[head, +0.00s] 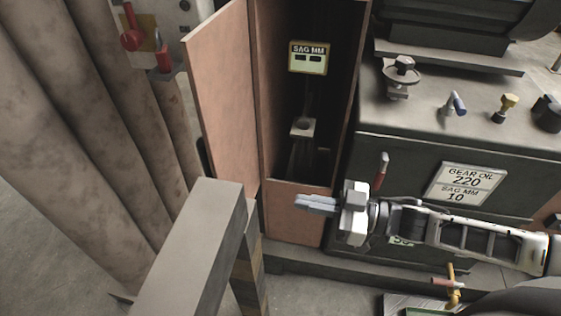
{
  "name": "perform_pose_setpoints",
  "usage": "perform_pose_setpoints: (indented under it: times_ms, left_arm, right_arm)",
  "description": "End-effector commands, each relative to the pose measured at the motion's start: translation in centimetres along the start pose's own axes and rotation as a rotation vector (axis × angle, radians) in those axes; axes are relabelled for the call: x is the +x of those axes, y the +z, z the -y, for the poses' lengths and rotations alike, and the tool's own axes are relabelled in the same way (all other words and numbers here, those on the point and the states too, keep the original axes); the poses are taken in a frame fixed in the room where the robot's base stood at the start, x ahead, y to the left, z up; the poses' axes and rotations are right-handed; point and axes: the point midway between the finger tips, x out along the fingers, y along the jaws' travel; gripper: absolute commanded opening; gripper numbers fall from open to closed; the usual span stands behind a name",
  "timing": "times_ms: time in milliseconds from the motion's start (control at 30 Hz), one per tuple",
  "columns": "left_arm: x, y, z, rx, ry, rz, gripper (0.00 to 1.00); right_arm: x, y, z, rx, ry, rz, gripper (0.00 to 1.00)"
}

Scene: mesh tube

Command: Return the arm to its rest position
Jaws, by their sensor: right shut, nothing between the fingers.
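My right gripper (316,204) is at the end of my right arm, which comes in from the right edge of the head view. Its fingers are together, point left and hold nothing. In the picture it lies in front of the lower front of an open tall brown cabinet (292,215); I cannot tell the gap between them. My left gripper is not in view.
The cabinet door (222,95) stands open to the left. Inside is a SAG MM display (308,58). A dark machine housing (400,160) with a GEAR OIL label (465,184) stands at right. A grey beam (195,250) is at lower left, beside large pipes (75,130).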

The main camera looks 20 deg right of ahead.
Motion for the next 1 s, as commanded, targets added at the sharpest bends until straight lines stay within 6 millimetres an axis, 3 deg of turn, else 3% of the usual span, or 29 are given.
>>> perform_pose_setpoints:
  times_ms: [267, 500, 633, 800, 1000]
  left_arm:
    - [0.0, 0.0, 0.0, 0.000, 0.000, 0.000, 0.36]
    - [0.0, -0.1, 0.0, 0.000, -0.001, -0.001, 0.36]
    - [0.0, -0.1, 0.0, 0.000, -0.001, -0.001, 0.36]
    - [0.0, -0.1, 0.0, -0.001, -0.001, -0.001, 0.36]
    - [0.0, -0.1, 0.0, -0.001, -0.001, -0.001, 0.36]
  right_arm:
    - [0.6, 0.3, 0.4, 0.006, 0.034, -0.005, 0.00]
    - [3.3, 3.7, 3.4, 0.094, 0.374, 0.093, 0.00]
    - [2.6, 6.4, 5.3, 0.179, 0.549, 0.260, 0.00]
    - [0.8, 8.9, 7.7, 0.275, 0.649, 0.454, 0.00]
    - [0.1, 9.8, 8.8, 0.308, 0.666, 0.529, 0.00]
